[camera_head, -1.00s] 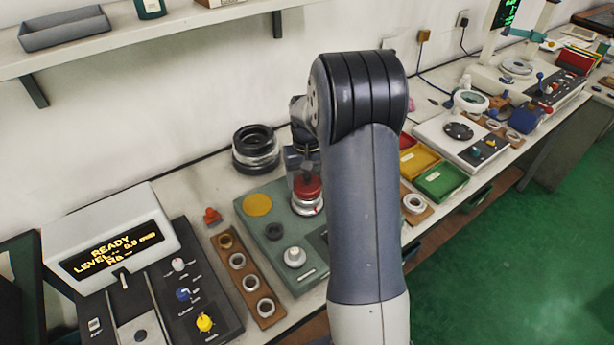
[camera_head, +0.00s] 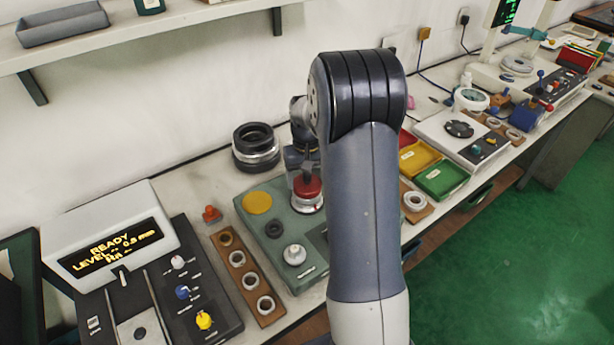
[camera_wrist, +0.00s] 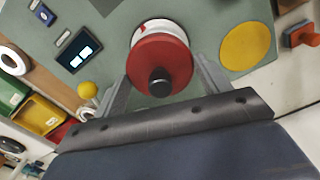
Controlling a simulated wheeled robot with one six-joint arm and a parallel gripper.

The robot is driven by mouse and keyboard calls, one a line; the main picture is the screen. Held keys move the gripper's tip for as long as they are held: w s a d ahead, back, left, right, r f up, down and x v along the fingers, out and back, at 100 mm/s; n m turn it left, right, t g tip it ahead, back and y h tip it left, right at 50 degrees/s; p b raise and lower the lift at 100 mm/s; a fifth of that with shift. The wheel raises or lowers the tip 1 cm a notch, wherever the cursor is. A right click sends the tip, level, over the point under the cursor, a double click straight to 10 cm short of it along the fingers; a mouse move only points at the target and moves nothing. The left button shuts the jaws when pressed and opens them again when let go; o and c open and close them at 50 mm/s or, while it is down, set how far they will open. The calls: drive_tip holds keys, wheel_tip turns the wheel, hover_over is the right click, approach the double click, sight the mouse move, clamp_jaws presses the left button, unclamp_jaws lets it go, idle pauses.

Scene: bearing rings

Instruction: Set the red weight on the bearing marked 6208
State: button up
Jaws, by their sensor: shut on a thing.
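The red weight (camera_wrist: 160,62), a round disc with a black knob, sits between the two fingers of my gripper (camera_wrist: 165,82), which is shut on it. In the head view the weight (camera_head: 307,186) is directly over or on a pale ring (camera_head: 308,205) on the green fixture plate (camera_head: 275,205). The ring's edge (camera_wrist: 158,25) also shows beyond the weight in the wrist view. I cannot tell whether weight and ring touch, nor read any 6208 marking. My arm hides the right part of the plate.
The plate also bears a yellow disc (camera_head: 257,202) and a silver knob (camera_head: 294,255). A wooden ring holder (camera_head: 238,259) and a display unit (camera_head: 110,245) stand left. Stacked dark rings (camera_head: 256,148) stand behind; yellow (camera_head: 419,158) and green (camera_head: 442,180) trays are right.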

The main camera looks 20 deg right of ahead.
drive_tip(key=o, duration=1.5)
wheel_tip(320, 180, up, 11)
drive_tip(key=shift+f+b, duration=0.1)
drive_tip(key=shift+b, duration=0.45)
drive_tip(key=shift+f, duration=0.1)
wheel_tip(320, 180, down, 11)
drive_tip(key=shift+r+p, duration=0.1)
drive_tip(key=shift+p, duration=0.3)
drive_tip(key=shift+r, duration=0.15)
